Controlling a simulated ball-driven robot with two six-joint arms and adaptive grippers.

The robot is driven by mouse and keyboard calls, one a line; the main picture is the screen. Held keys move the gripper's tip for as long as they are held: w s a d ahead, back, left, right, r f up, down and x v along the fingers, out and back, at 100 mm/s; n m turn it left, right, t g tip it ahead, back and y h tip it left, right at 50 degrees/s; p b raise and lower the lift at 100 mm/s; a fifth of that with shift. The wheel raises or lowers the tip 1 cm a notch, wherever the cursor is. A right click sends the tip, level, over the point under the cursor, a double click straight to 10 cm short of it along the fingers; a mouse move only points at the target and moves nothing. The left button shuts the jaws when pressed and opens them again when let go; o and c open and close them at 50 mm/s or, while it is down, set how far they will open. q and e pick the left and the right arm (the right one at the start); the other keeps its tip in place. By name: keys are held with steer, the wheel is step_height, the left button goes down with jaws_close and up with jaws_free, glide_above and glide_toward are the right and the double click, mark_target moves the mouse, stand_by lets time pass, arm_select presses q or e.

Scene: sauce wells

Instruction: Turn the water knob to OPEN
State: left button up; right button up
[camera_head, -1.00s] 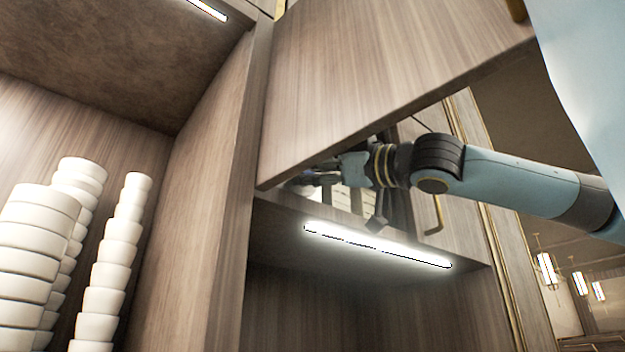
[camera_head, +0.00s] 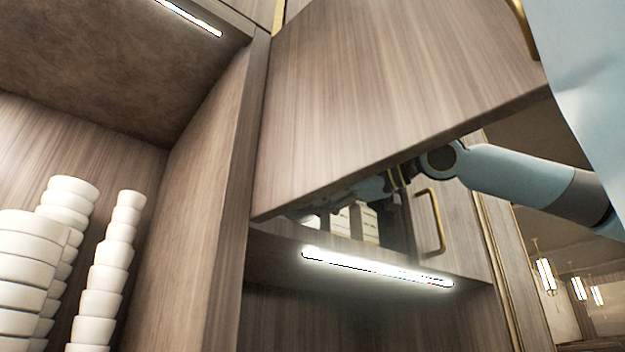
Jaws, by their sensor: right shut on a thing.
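No water knob is visible in the head view. My right gripper (camera_head: 338,196) is at the open wooden cabinet door (camera_head: 370,100), just below and behind its lower edge. The door hides much of the gripper and wrist. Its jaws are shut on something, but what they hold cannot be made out. My right arm comes in from the right. My left gripper is out of view.
White box-like items (camera_head: 364,222) stand inside the cabinet behind the gripper. A lit strip (camera_head: 378,268) runs below that shelf. Another door's gold handle (camera_head: 433,222) is to the right. Stacked white bowls (camera_head: 108,275) stand at left.

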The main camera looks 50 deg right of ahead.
steer(key=shift+r+n+g+h+p, duration=0.1)
steer(key=shift+n+g+h+p, duration=0.3)
steer(key=shift+n+p, duration=0.9)
